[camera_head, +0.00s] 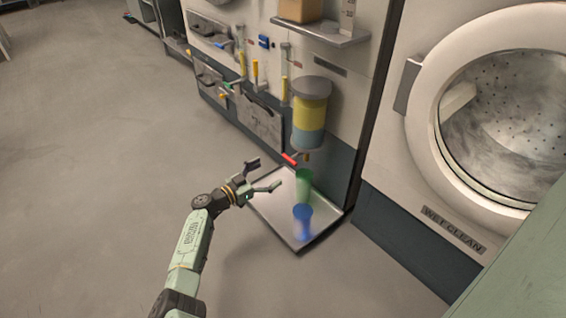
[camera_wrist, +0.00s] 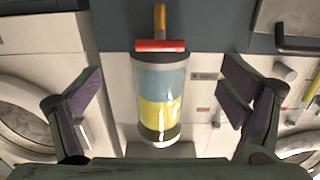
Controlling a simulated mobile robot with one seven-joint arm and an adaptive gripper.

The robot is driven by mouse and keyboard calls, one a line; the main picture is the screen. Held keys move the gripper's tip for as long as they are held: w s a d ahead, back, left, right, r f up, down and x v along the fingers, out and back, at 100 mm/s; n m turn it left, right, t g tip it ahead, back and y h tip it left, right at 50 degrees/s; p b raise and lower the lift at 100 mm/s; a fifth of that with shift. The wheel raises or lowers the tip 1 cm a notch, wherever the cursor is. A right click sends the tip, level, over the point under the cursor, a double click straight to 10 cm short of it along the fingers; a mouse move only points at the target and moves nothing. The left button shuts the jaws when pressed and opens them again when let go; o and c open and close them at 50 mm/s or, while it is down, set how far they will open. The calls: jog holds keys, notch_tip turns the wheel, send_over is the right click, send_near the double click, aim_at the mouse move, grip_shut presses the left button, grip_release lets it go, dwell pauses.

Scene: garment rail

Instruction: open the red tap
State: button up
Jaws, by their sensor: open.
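The red tap (camera_head: 289,159) is a short red bar below a clear cylinder (camera_head: 309,112) with yellow and blue-grey layers on the wall panel. In the wrist view, which appears upside down, the red tap (camera_wrist: 160,45) lies crosswise above the cylinder (camera_wrist: 160,98), with an orange spout (camera_wrist: 160,18) beyond it. My gripper (camera_head: 265,175) is open and empty, left of the tap in the head view and apart from it. In the wrist view the fingers of my gripper (camera_wrist: 163,72) stand on either side of the cylinder and tap, with clear space between.
A metal tray (camera_head: 274,207) on the floor holds a green cup (camera_head: 304,182) and a blue cup (camera_head: 303,220) under the tap. A washing machine (camera_head: 400,190) stands at the right. Yellow-handled valves (camera_head: 255,72) line the panel. The floor at left is clear.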

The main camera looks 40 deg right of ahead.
aim_at(290, 158)
jog(key=shift+w+d+b, duration=0.2)
jog(key=shift+d+b, duration=0.65)
jog(key=shift+d, duration=1.75)
jog(key=shift+w+d+b, duration=0.2)
jog(key=shift+d+b, duration=0.6)
jog(key=shift+d, duration=1.8)
jog(key=c, duration=1.2)
